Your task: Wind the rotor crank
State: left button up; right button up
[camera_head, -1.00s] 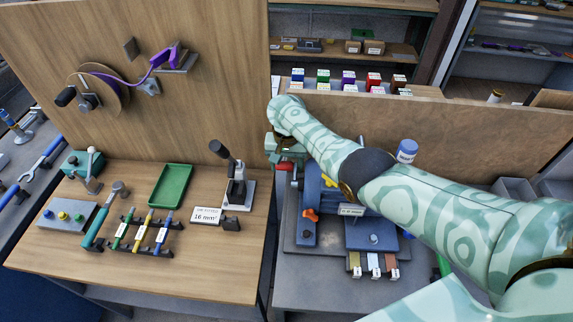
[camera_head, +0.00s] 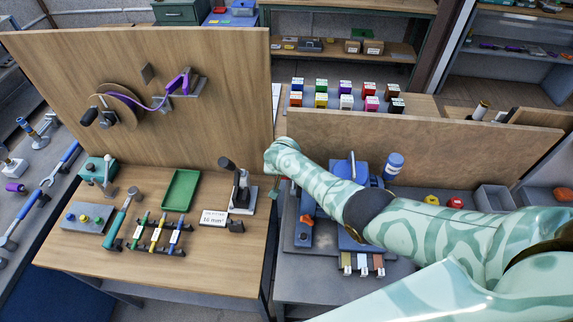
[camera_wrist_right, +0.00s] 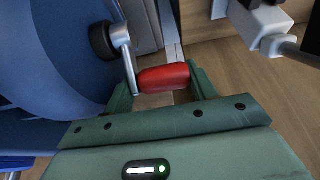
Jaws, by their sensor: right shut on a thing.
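The blue rotor machine (camera_head: 306,234) stands on the grey bench at centre right in the head view, partly hidden by my right arm. Its crank shows in the right wrist view: a silver crank arm (camera_wrist_right: 124,58) runs from a black hub to a red handle (camera_wrist_right: 165,77). My right gripper (camera_wrist_right: 163,80) is shut on the red handle, which lies crosswise between its two green fingers. In the head view the gripper is mostly hidden below my wrist, at the left side of the machine. My left gripper is in neither view.
The wooden bench at left holds a green tray (camera_head: 181,190), a lever tool (camera_head: 240,190) and several screwdrivers. An upright board (camera_head: 210,125) carries a reel with purple cable. Metal and copper-coloured strips (camera_head: 362,263) lie before the machine. A low wooden panel (camera_head: 440,140) stands behind it.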

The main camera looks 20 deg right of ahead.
jog(key=shift+s+a+r+t+h+p, duration=0.2)
jog(key=shift+s+r+t+h+p, duration=0.2)
jog(key=shift+t+p, duration=0.4)
jog(key=shift+f, duration=0.1)
jog(key=o, duration=0.7)
jog(key=p+v, duration=1.5)
jog(key=v, duration=0.1)
jog(key=shift+s, duration=0.3)
jog(key=shift+a, duration=0.1)
